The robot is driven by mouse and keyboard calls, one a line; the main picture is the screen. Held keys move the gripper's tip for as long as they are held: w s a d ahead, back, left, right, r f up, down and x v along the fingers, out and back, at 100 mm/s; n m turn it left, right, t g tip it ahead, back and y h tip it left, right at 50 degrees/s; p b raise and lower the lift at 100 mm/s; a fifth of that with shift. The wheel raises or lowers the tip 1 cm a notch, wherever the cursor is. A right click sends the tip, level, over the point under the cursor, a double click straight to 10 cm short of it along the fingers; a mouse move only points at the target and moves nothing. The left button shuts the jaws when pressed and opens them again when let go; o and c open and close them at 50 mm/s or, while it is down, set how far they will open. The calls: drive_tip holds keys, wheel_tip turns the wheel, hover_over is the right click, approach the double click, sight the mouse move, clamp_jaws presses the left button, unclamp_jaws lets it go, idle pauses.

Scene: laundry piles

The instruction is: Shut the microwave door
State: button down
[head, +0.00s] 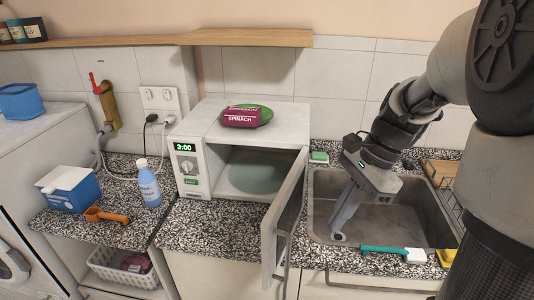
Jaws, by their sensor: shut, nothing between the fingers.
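The white microwave (192,166) stands on the speckled counter, with its control panel and a lit 3:00 display at its left front. Its door (284,222) is hinged at the right and stands wide open, jutting out past the counter's front edge. The pale inside shows, with a plate (255,172) in it. My gripper (338,232) is shut and empty. It points down over the sink, to the right of the open door and apart from it.
A blue bottle (149,186), a blue box (68,190) and an orange scoop (105,216) stand at the left.

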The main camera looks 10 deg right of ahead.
drive_tip(key=a+f, duration=0.7)
drive_tip(key=f, duration=0.2)
drive_tip(key=shift+a+f+m, duration=0.2)
drive_tip(key=shift+a+m, duration=0.1)
drive_tip(key=shift+m, duration=0.1)
drive_tip(key=shift+a, duration=0.1)
